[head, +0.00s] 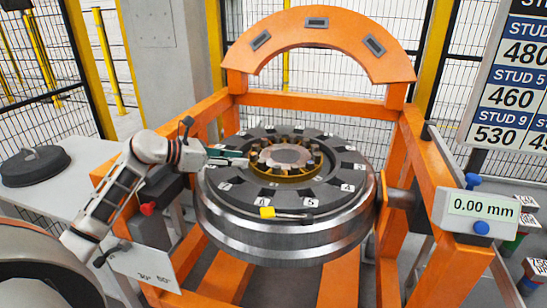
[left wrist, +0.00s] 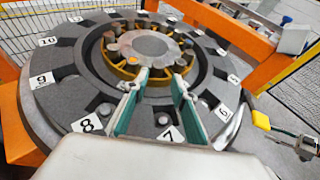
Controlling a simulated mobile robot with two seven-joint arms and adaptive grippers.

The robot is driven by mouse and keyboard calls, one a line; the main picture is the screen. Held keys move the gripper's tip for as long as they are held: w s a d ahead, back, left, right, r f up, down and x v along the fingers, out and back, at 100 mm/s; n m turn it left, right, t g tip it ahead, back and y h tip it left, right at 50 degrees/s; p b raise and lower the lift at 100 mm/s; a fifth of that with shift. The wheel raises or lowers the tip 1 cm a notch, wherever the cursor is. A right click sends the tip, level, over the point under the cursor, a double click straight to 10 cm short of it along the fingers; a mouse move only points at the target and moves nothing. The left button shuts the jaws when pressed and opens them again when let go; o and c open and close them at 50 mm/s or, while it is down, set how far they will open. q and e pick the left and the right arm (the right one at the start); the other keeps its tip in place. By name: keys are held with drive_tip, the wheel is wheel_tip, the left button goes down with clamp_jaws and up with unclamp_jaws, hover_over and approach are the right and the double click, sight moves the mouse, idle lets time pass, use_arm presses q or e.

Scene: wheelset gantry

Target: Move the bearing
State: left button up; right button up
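The bearing (head: 285,160) is a brass-coloured ring with dark rollers around a grey metal centre. It sits in the middle of a big dark wheel (head: 235,190) with numbered white labels. The bearing also shows in the left wrist view (left wrist: 125,68). My left gripper (head: 243,160) reaches in from the left, low over the wheel, with its fingertips at the bearing's near edge. In the left wrist view its teal-lined fingers (left wrist: 160,76) are apart, with nothing visibly clamped between them. I cannot tell whether the tips touch the bearing. My right gripper is not in view.
An orange frame (head: 320,98) with an arch (head: 300,28) surrounds the wheel. A yellow-ended tool (head: 267,212) lies on the wheel's front. A display (head: 482,208) reads 0.00 mm at right. A grey table (head: 75,195) at left holds a dark disc (head: 35,165).

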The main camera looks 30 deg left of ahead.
sight(260, 161)
use_arm(q)
drive_tip(key=shift+w+d+f, duration=0.15)
drive_tip(key=shift+w+d, duration=0.05)
drive_tip(key=shift+w, duration=0.45)
drive_tip(key=p+x, duration=0.1)
drive_tip(key=x, duration=0.5)
drive_tip(key=shift+w+d+f, duration=0.1)
drive_tip(key=shift+w+f, duration=0.1)
drive_tip(key=shift+f, duration=0.1)
clamp_jaws()
